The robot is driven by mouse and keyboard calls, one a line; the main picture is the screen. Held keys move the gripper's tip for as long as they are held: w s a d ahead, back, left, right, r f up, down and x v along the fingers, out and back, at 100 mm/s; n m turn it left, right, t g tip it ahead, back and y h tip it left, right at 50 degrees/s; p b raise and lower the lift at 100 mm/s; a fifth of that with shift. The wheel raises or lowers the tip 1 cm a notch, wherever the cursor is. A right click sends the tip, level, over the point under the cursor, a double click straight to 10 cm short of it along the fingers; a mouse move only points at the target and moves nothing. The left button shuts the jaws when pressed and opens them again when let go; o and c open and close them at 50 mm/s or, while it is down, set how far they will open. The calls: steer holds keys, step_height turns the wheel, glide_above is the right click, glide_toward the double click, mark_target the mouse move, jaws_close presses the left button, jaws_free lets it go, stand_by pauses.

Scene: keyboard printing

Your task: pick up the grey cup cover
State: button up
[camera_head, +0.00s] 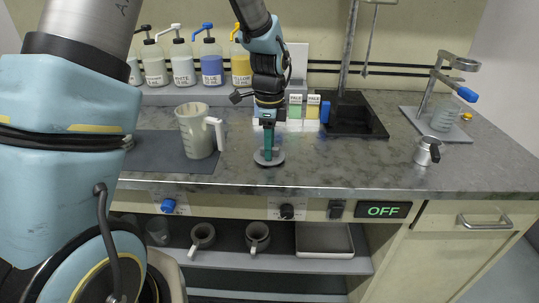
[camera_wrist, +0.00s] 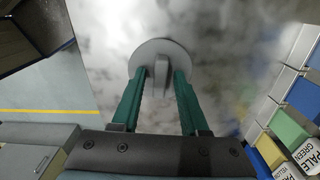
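In the wrist view my gripper (camera_wrist: 159,74) has one finger on each side of the handle, with small gaps between handle and fingers. The cover appears to rest on the counter.
A white measuring jug (camera_head: 194,132) stands on a dark mat (camera_head: 150,152) to the left. Pump bottles (camera_head: 212,66) line the back. Small green and yellow containers (camera_head: 313,106) stand behind my gripper. A moka pot (camera_head: 424,152) is on the right, with clear counter between.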

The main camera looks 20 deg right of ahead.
jaws_close()
steer(key=shift+r, duration=0.15)
stand_by(0.4)
